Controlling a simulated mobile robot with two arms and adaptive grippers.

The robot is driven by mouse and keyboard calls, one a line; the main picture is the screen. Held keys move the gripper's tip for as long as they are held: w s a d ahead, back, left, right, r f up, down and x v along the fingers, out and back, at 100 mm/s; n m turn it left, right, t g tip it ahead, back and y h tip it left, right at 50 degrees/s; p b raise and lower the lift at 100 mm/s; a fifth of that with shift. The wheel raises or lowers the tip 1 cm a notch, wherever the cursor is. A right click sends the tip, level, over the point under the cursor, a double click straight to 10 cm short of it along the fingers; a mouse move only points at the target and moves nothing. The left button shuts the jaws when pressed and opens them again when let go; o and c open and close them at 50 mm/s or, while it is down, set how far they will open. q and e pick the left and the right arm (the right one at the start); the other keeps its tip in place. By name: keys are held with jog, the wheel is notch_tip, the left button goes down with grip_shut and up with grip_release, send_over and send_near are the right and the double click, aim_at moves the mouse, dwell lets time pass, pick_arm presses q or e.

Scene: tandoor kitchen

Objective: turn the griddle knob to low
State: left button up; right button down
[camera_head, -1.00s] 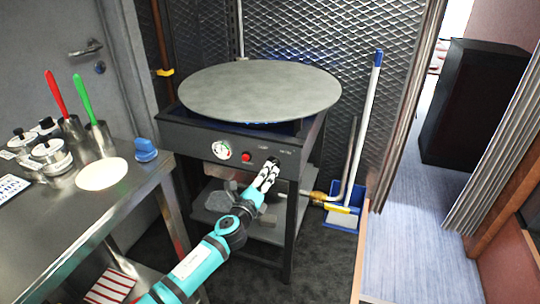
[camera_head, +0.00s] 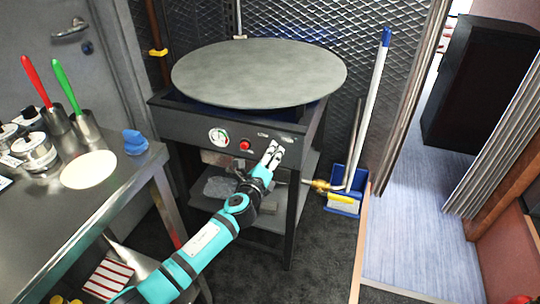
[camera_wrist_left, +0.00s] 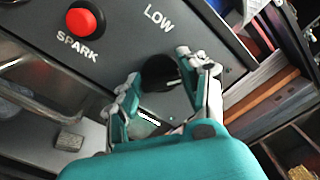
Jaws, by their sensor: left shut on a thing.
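The griddle (camera_head: 258,76) is a large round grey plate on a dark stand, whose front panel carries a gauge, a red button and knob markings. My left gripper (camera_head: 274,151) is at the right part of this panel. In the left wrist view the black round knob (camera_wrist_left: 157,74) sits between the two fingers of my left gripper (camera_wrist_left: 164,75), which is shut on it. The word LOW (camera_wrist_left: 159,18) is printed on the panel above the knob. My right gripper is not in view.
The red SPARK button (camera_wrist_left: 85,19) is left of the knob; the gauge (camera_head: 218,137) is further left. A steel table (camera_head: 118,190) with red- and green-handled utensils stands at the left.

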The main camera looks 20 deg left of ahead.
pick_arm(q)
jog(key=c, duration=0.4)
jog(key=n, duration=1.4)
jog(key=shift+a+f, duration=0.1)
jog(key=shift+f, duration=0.2)
jog(key=shift+c, duration=0.2)
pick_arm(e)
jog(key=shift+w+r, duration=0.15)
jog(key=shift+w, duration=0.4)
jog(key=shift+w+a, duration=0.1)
pick_arm(q)
jog(key=o, duration=1.2)
jog(key=shift+c, duration=0.2)
